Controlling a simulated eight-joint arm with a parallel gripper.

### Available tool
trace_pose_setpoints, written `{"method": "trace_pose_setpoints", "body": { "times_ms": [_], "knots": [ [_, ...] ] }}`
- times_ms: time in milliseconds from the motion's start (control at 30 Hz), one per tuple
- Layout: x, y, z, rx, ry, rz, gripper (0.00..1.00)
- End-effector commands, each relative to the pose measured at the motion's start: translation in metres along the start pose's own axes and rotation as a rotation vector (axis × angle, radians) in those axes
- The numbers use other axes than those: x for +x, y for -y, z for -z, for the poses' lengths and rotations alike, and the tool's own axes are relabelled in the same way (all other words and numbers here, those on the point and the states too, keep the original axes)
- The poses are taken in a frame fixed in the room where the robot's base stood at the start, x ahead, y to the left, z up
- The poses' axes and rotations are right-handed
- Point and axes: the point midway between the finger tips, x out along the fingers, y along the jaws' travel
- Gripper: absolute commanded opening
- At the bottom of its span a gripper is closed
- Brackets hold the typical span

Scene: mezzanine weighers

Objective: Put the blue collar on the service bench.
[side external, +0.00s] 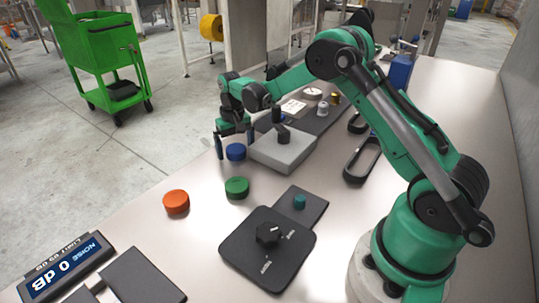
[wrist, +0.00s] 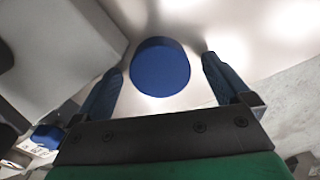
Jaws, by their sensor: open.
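The blue collar (side external: 235,152) is a short round disc lying flat on the pale worktop (side external: 190,240), just left of a grey box. It also shows in the wrist view (wrist: 160,66), ahead of and between the two fingers. My gripper (side external: 235,145) is open and points down over the collar, with one finger on each side. In the wrist view my gripper (wrist: 163,66) shows gaps between the collar and both fingers. I cannot tell which surface is the service bench.
The grey box (side external: 283,150) stands close beside the collar. A green disc (side external: 237,187) and an orange disc (side external: 176,202) lie nearer the camera. A black panel with a knob (side external: 266,250) sits in front. A dark mat (side external: 322,122) with small items lies behind. A green cart (side external: 105,60) stands on the floor.

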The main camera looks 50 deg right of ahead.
Motion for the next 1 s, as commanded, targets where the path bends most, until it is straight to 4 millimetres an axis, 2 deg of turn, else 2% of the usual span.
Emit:
{"method": "trace_pose_setpoints", "body": {
  "times_ms": [167,533,800,933,1000],
  "knots": [
    [-0.011,0.0,0.0,0.0,0.0,0.0,0.97],
    [-0.091,0.0,0.0,0.0,0.0,0.0,0.97],
    [-0.122,0.0,-0.001,-0.002,-0.003,0.0,0.97],
    [-0.135,0.005,-0.01,-0.025,-0.037,0.006,0.97],
    [-0.145,0.01,-0.021,-0.052,-0.078,0.013,0.97]
  ]
}}
